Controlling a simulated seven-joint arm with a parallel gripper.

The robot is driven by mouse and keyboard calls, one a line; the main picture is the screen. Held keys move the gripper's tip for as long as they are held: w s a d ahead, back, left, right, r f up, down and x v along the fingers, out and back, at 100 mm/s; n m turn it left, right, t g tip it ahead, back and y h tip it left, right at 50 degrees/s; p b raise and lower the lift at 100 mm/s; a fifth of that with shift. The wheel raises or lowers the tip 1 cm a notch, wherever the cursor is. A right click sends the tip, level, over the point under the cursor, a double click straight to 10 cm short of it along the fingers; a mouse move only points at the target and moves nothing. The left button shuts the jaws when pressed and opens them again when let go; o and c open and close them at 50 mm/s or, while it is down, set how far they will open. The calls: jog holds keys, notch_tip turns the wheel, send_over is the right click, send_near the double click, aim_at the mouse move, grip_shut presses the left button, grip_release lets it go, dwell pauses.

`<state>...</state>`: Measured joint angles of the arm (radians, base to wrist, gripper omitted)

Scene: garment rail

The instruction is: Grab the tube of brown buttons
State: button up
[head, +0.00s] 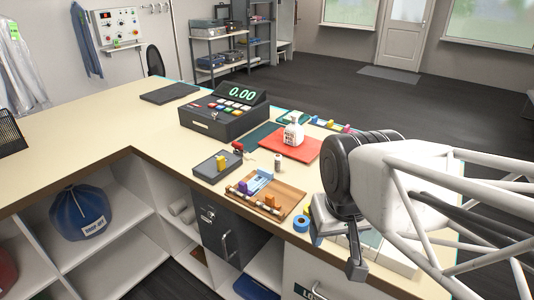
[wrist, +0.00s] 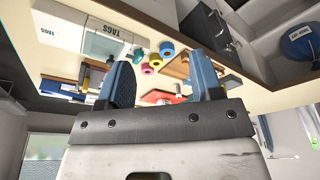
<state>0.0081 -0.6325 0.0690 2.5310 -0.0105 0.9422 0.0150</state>
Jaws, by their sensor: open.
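I cannot pick out the tube of brown buttons for certain. A small upright cylinder (head: 278,161) stands on the counter beside the red mat in the head view, but its contents are too small to read. A wooden tray (head: 287,190) in front of it holds small orange, purple and blue items. My gripper (wrist: 163,85) is open and empty in the wrist view, its two blue-grey fingers wide apart. In the head view it hangs at the right, near the counter's front edge, to the right of the tray.
A cash register (head: 225,112), a grey tray (head: 216,167) and a white bottle (head: 293,133) on a red mat (head: 303,147) stand on the counter. Blue tape (head: 301,223) lies near my gripper. The wrist view shows a TAGS box (wrist: 107,42).

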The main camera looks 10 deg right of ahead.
jog(key=w+r+n, duration=0.2)
jog(key=w+n, duration=0.3)
jog(key=w, duration=0.8)
jog(key=n+g, duration=0.3)
jog(key=n, duration=0.9)
send_near(278, 155)
jog(key=f, duration=0.2)
jog(key=s+f, duration=0.1)
jog(key=f, duration=0.2)
jog(key=shift+s, duration=0.15)
jog(key=shift+w+f, duration=0.35)
jog(key=shift+w, duration=0.1)
jog(key=shift+f, duration=1.35)
jog(key=shift+f, duration=0.15)
